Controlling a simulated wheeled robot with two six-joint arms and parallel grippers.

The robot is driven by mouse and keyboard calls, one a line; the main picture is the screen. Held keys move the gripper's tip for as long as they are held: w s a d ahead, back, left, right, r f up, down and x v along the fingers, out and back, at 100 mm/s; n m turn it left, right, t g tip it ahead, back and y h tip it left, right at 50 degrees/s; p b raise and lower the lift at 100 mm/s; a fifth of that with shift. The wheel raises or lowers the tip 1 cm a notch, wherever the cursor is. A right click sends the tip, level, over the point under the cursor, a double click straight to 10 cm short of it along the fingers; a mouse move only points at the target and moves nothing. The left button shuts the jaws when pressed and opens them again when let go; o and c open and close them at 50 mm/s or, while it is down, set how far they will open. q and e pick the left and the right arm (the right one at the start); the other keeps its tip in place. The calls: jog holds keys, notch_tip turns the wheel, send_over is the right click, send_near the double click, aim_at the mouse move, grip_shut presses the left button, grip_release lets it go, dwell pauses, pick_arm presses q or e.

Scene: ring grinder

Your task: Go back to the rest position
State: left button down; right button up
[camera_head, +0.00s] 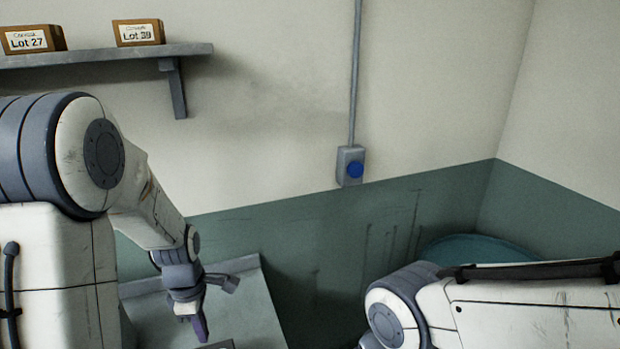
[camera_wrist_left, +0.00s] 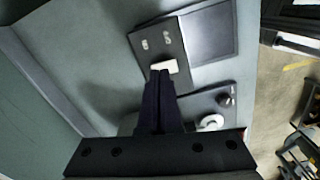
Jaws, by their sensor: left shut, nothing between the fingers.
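My left gripper (camera_head: 201,332) points down over the grey work surface (camera_head: 255,305) at the lower left of the head view. In the left wrist view its dark fingers (camera_wrist_left: 160,78) are together, with nothing between them. A small pale block (camera_wrist_left: 165,67) shows just past the fingertips, on a dark plate (camera_wrist_left: 150,42) with small light marks. I cannot tell whether the fingers touch it. My right arm comes in from the right in the head view; its gripper is out of view.
A pale ring (camera_wrist_left: 211,122) lies on another dark plate with a knob (camera_wrist_left: 224,99). A grey panel (camera_wrist_left: 207,33) is beside the first plate.

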pick_arm(q)
jog(key=s+d+m+b, duration=0.3)
jog(key=d+m, duration=0.5)
jog(key=d, duration=0.1)
jog(key=s+d+m+b, duration=0.2)
jog(key=s+d+m, duration=0.4)
jog(key=m, duration=0.4)
jog(key=s+d+r+m+h+b, duration=0.1)
jog(key=s+d+m+b, duration=0.2)
jog(key=s+d+m, duration=0.3)
jog(key=s+m, duration=0.2)
jog(key=m, duration=0.2)
jog(key=shift+s, duration=0.25)
